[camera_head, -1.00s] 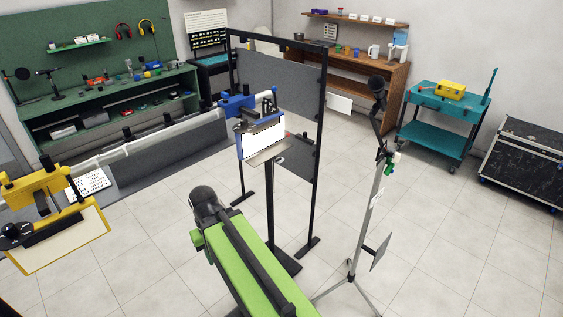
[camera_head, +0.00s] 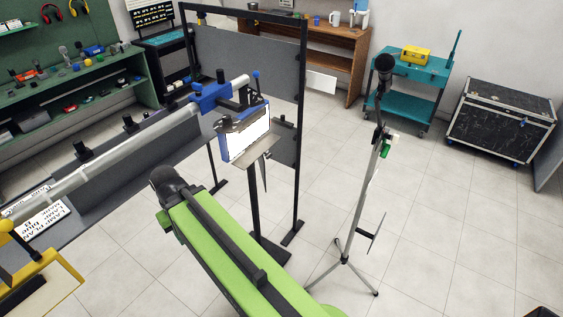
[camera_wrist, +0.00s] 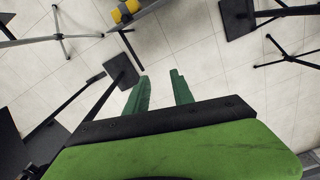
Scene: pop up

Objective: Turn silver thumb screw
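I cannot make out a silver thumb screw in either view; it is hidden or too small to tell. A silver stand (camera_head: 362,205) with a black microphone-like head and a small green part (camera_head: 385,148) stands to the right of my green arm in the head view. A blue clamp (camera_head: 212,97) on a silver rail (camera_head: 120,147) is beside a blue-framed white board (camera_head: 246,135). My gripper (camera_wrist: 160,76) shows in the wrist view with two green fingers apart and nothing between them, above the floor. Its fingers are not visible in the head view.
A black frame (camera_head: 302,100) with grey panels stands behind the blue clamp. A yellow clamp (camera_head: 28,268) is at lower left. A teal cart (camera_head: 410,95) and a black case (camera_head: 500,115) are at back right. Tiled floor (camera_head: 450,220) right of the stand is clear.

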